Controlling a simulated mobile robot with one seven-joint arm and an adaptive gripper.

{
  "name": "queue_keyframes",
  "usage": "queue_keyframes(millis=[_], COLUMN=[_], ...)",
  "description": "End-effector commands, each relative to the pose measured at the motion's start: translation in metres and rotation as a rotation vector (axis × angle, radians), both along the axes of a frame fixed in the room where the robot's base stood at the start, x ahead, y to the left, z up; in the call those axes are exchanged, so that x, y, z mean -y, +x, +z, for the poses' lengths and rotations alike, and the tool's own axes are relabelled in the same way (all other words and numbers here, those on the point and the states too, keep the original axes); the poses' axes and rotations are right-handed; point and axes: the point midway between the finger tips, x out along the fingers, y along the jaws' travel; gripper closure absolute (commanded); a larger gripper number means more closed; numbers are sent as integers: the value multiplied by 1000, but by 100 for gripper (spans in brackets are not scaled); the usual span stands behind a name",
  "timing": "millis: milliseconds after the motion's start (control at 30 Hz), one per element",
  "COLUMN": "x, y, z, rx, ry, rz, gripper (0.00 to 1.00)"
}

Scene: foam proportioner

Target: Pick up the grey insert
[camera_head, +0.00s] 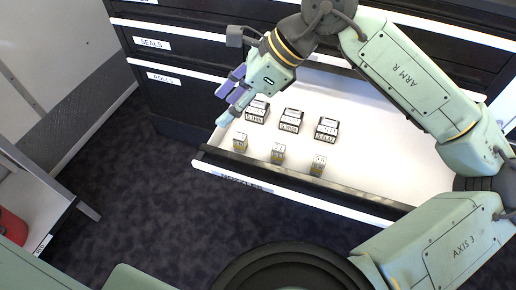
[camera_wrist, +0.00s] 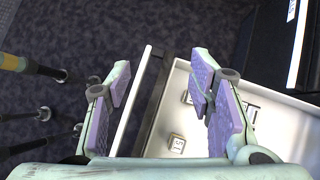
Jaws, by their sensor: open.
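Three small grey blocks with yellowish sides stand in a row in the open white drawer in the head view: left (camera_head: 240,142), middle (camera_head: 278,153) and right (camera_head: 318,165). I cannot tell which one is the grey insert. One small grey block with a printed top (camera_wrist: 176,143) shows in the wrist view, low between my fingers and apart from them. My gripper (camera_head: 230,98) is open and empty above the drawer's left end. Its purple-padded fingers (camera_wrist: 163,100) stand wide apart in the wrist view, and the right one partly hides things in the drawer.
Three black blocks with white labels, left (camera_head: 257,111), middle (camera_head: 291,120) and right (camera_head: 326,130), stand behind the grey ones. The drawer's dark front edge (camera_head: 300,185) sticks out over the carpet. Closed drawers labelled SEALS (camera_head: 152,43) and ROLLS (camera_head: 163,78) are at left.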

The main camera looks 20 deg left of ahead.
Motion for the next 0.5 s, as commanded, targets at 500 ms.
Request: queue_keyframes(millis=[500], x=[204], y=[72], z=[-105], rx=[98], ry=[-559], rz=[-303], gripper=[52])
